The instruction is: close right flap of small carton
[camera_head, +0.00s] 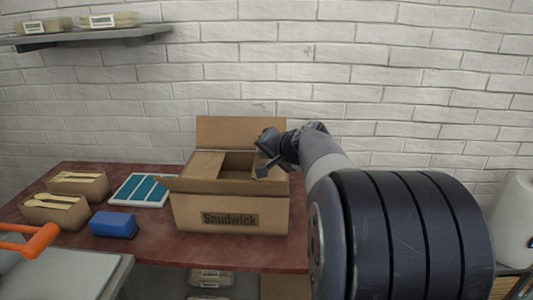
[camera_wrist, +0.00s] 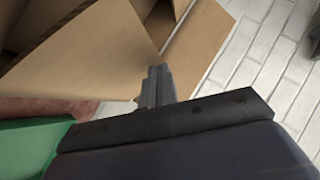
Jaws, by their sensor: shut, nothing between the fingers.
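The small carton (camera_head: 232,212), brown and marked "Snudwick", stands on the red-brown table. Its back flap (camera_head: 240,131) stands upright, its left flap (camera_head: 205,164) lies folded inward, and its front flap (camera_head: 215,187) leans outward. The middle of the top is open. My gripper (camera_head: 262,171) is shut and empty at the carton's right side, over the top edge.
Left of the carton are a tray with teal strips (camera_head: 143,190), a blue block (camera_head: 113,224) and boxes of wooden cutlery (camera_head: 55,209). An orange handle (camera_head: 38,242) is at the far left. A white brick wall is close behind.

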